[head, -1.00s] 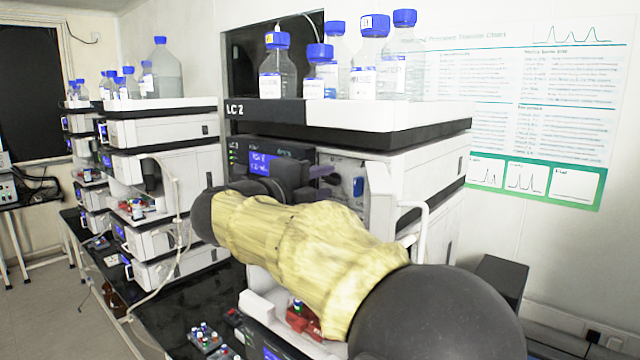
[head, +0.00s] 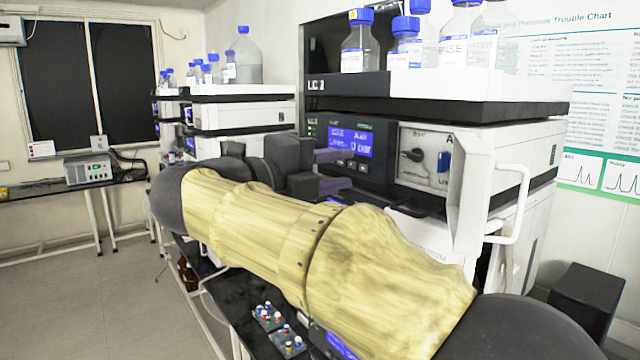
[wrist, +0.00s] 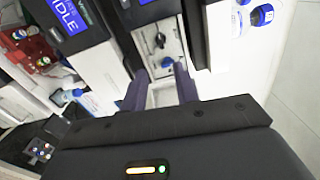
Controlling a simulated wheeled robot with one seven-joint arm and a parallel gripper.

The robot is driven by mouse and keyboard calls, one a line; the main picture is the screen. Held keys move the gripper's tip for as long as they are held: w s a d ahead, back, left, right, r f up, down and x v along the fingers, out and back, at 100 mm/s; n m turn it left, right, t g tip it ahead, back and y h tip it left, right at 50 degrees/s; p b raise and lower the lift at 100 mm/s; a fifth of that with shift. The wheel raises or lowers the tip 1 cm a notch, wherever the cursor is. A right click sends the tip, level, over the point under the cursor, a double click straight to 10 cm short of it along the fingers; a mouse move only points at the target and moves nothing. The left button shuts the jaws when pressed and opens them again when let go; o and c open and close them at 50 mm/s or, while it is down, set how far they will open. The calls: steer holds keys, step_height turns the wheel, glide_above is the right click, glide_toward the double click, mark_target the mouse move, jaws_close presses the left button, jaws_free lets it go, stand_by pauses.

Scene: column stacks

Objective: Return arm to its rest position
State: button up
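My arm, in a yellow sleeve, stretches across the head view from lower right to upper left. My gripper (head: 346,170) is at its end, in front of the LC 2 instrument stack (head: 440,85). In the wrist view my gripper (wrist: 162,80) has its two dark fingers apart with nothing between them. Beyond the fingers is the stack's white panel (wrist: 157,42) with a black knob and a blue knob. I cannot tell the exact gap between fingertips and panel.
Blue-capped bottles (head: 360,42) stand on top of the stack. An open white door with a handle (head: 472,190) sticks out to the right of my gripper. Small vial racks (head: 268,315) lie on the black bench below my arm. Open floor (head: 90,310) is at left.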

steer(key=v, duration=0.2)
steer(key=shift+s+a, duration=0.2)
steer(key=shift+a, duration=0.1)
steer(key=w+f+n+t+y, duration=0.4)
steer(key=w+n+t+y, duration=0.5)
steer(key=w+n, duration=0.4)
step_height(320, 180, down, 16)
steer(key=d+n+g+y, duration=0.1)
steer(key=n+g+y, duration=0.2)
steer(key=n+y, duration=0.55)
steer(key=s+d+f+n+g+h, duration=0.1)
steer(key=s+d+f+n+g, duration=0.25)
steer(key=f, duration=0.45)
steer(key=s+d+f+n+g+h, duration=0.1)
steer(key=s+d+f+n+g, duration=0.3)
steer(key=f, duration=0.5)
steer(key=s+d+f+g, duration=0.3)
steer(key=s+f, duration=0.1)
steer(key=s, duration=0.4)
steer(key=s+d+f+g, duration=0.3)
steer(key=s+f, duration=0.2)
steer(key=s, duration=0.3)
steer(key=shift+s+f+n+h, duration=0.15)
steer(key=shift+f+n+h, duration=0.2)
steer(key=shift+n+h, duration=0.1)
